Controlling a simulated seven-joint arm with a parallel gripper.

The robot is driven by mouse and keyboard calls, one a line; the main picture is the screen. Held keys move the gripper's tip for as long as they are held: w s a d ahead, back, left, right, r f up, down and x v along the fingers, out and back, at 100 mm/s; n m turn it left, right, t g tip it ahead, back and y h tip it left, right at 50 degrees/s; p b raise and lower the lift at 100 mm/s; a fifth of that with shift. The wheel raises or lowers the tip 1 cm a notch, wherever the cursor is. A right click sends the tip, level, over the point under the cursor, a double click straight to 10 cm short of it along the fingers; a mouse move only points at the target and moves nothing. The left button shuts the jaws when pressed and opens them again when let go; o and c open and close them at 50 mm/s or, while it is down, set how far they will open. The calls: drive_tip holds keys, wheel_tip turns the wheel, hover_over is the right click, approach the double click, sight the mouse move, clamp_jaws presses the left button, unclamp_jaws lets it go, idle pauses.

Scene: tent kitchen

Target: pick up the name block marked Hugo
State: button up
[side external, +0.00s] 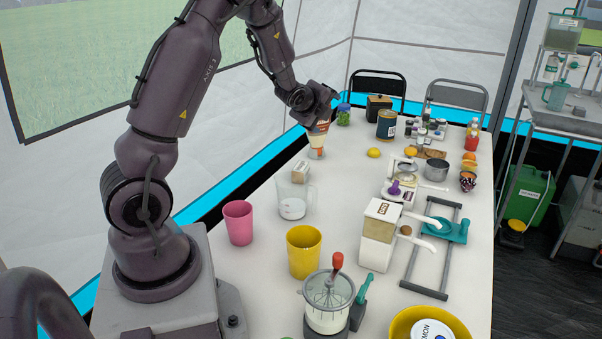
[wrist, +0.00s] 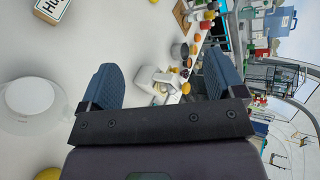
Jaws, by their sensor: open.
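A small wooden block with a white label (wrist: 52,8) is at the top left edge of the wrist view. Its label shows a dark "H" and part of another letter; the rest is cut off. A block like it (side external: 300,171) lies on the table behind the clear beaker in the side view, its lettering unreadable there. My gripper (side external: 328,97) is above the table, up and to the right of that block and apart from it. In the wrist view its two blue-grey fingers (wrist: 160,82) are spread with nothing held between them.
The clear beaker (side external: 292,203) stands close in front of the block; it also shows in the wrist view (wrist: 28,98). A bottle (side external: 317,141) stands just below my gripper in the side view. Pink (side external: 238,222) and yellow (side external: 303,252) cups stand nearer. Table space right of the block is clear.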

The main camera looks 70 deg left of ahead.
drive_tip(key=s+a+f+m+t+y, duration=0.1)
drive_tip(key=s+a+f+m, duration=0.1)
drive_tip(key=a+f+m, duration=0.65)
drive_tip(key=m+t+h, duration=0.2)
drive_tip(key=m, duration=0.6)
hover_over(297, 169)
drive_tip(key=s, duration=0.2)
wheel_tip(297, 169, down, 6)
drive_tip(key=f, duration=0.4)
drive_tip(key=d+f, duration=0.1)
drive_tip(key=f, duration=0.1)
drive_tip(key=shift+w+f, duration=0.1)
drive_tip(key=shift+f, duration=0.25)
drive_tip(key=shift+x, duration=1.1)
drive_tip(key=shift+w+a+f, duration=0.25)
drive_tip(key=shift+w+f, duration=0.1)
drive_tip(key=c, duration=1.3)
